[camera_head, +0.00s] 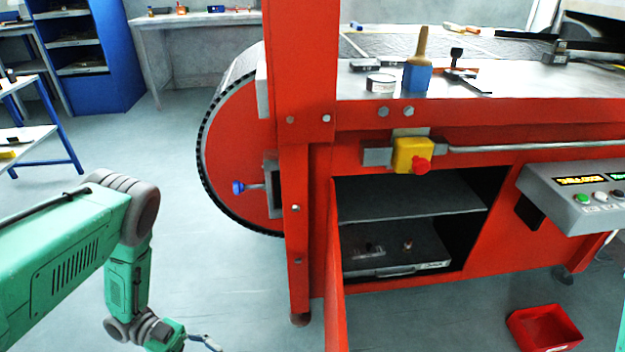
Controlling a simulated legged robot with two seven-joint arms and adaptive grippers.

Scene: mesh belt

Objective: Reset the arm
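My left arm, green with grey joints, comes in from the left and bends down. My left gripper (208,342) is low at the bottom edge of the view, over the floor and left of the red machine (312,75). It is partly cut off, and whether its fingers are open or shut does not show. It is well apart from the machine. My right gripper is not in view; only a thin green strip shows at the right edge.
The machine's red door (336,270) stands open beside a cabinet with a shelf (410,198). A yellow box with a red button (413,155) and a control panel (580,190) jut out in front. A red bin (545,328) sits on the floor.

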